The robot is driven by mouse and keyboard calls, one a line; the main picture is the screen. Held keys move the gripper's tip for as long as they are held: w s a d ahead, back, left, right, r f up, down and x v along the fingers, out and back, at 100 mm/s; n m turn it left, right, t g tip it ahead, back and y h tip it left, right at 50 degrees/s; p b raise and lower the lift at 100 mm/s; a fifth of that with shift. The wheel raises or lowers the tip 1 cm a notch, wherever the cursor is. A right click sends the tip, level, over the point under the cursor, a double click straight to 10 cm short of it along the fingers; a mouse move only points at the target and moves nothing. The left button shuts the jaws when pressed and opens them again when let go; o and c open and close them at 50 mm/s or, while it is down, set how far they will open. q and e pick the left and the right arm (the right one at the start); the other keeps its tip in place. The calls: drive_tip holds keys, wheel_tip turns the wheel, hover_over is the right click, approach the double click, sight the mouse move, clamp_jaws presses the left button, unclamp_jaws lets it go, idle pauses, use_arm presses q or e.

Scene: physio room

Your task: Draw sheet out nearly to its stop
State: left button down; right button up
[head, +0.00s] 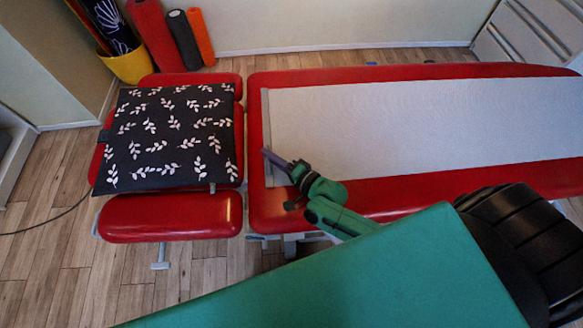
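A pale grey-white sheet (400,125) lies flat along the red couch (420,72) and runs out of the picture on the right. A grey bar (267,120) edges its left end, a little in from the couch's left edge. My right gripper (271,158) is at the lower part of this bar, with a grey-purple finger reaching over it. The gripper hides that stretch of the bar, so I cannot tell whether it grips or only lies over it. My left gripper is not in view.
A red headrest section (172,218) left of the couch carries a black leaf-patterned cushion (170,135). Rolled mats (183,42) and a yellow bucket (130,66) stand behind it. A cable (50,228) lies on the wooden floor at left. White drawers (530,30) stand at upper right.

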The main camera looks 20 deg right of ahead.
drive_tip(key=v, duration=1)
drive_tip(key=shift+s, duration=0.15)
